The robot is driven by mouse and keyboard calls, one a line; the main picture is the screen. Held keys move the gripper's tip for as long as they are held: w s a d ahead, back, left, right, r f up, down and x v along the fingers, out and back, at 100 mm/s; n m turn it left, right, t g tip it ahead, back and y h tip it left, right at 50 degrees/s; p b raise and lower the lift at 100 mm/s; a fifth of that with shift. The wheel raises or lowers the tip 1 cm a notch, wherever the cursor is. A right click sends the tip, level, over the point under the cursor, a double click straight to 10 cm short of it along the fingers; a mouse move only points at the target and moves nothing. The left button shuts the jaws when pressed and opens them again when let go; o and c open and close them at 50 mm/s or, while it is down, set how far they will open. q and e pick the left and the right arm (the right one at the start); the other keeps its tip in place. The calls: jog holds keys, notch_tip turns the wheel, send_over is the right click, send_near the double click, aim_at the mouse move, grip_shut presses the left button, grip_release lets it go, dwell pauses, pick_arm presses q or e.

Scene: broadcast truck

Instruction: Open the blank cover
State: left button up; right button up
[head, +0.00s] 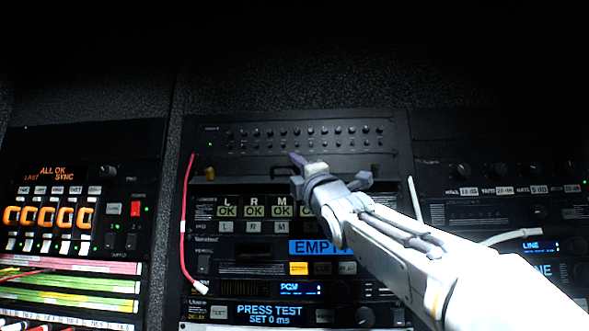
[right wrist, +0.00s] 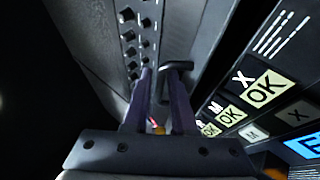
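The blank cover (head: 245,172) appears to be the dark, plain panel below the row of small knobs in the rack's middle bay. My left gripper is not in view.
A unit with lit OK labels (head: 227,211) lies just below the panel. A red cable (head: 183,230) hangs at the bay's left edge and a white cable (head: 414,198) at its right. A lit switch panel (head: 50,215) stands at the left.

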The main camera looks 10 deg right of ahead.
jog(key=b+v, duration=0.6)
jog(key=v, duration=0.3)
jog(key=shift+s+f, duration=0.2)
jog(key=shift+f, duration=0.05)
jog(key=shift+d, duration=0.1)
